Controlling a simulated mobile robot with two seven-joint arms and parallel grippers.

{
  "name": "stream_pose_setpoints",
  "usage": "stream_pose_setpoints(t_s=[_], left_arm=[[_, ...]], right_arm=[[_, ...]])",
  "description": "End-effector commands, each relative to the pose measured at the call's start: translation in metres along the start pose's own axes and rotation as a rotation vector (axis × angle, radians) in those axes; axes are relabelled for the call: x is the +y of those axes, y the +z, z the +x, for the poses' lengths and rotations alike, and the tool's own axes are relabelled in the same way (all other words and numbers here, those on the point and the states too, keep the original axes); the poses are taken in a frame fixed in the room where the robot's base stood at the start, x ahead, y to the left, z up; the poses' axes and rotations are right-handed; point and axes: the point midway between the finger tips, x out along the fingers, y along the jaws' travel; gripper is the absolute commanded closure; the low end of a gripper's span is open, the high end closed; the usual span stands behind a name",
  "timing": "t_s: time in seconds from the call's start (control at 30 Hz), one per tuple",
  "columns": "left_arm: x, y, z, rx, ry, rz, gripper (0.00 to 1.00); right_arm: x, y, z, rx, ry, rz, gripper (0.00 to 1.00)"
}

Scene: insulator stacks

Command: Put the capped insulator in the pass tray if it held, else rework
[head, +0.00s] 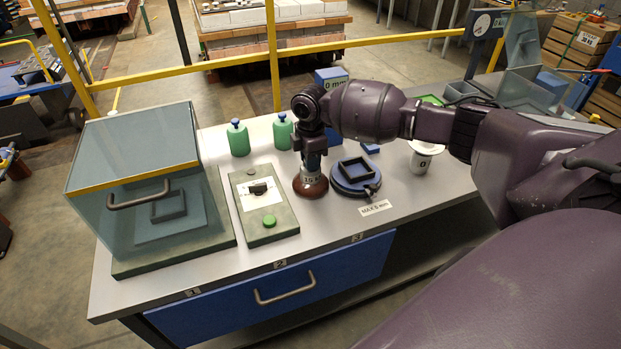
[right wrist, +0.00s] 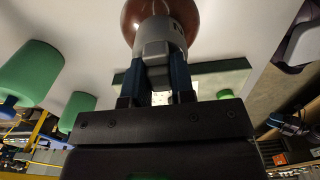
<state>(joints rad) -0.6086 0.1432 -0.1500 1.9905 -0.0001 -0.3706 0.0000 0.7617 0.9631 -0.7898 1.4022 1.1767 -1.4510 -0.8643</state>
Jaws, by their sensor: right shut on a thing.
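My right gripper (head: 311,158) points down and is shut on the capped insulator. The insulator (head: 310,187) has a brown, bell-shaped body and a grey cap, and stands upright at or just above the bench top. In the right wrist view its grey cap (right wrist: 160,35) is between the fingers, with the brown body (right wrist: 150,10) beyond. A label on it is too small to read surely. A green edge (head: 432,99) shows behind my right arm; I cannot tell whether it is the pass tray. I cannot make out a rework tray. My left gripper is out of view.
A blue round fixture (head: 343,185) with a black square frame stands just right of the insulator. A control panel (head: 262,205) with a lever and green button lies left, then a clear-walled box (head: 140,185). Two green bottles (head: 238,138) stand behind. A white cup (head: 423,158) is right.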

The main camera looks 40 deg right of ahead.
Motion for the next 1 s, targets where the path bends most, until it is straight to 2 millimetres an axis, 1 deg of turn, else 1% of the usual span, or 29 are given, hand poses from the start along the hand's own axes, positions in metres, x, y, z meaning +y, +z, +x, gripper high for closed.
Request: stream_pose_setpoints(t_s=[0.43, 0.77, 0.87, 1.0], left_arm=[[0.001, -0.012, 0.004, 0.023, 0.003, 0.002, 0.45], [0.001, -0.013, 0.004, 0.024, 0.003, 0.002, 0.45], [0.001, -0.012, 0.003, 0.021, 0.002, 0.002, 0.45], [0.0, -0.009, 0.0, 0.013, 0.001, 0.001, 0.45]], right_arm=[[0.0, 0.0, 0.0, 0.0, 0.0, 0.001, 1.0], [0.001, 0.0, -0.003, 0.001, 0.004, 0.0, 1.0], [0.001, 0.0, -0.007, 0.001, 0.005, 0.0, 1.0], [0.002, 0.0, -0.022, 0.001, 0.007, 0.0, 1.0]])
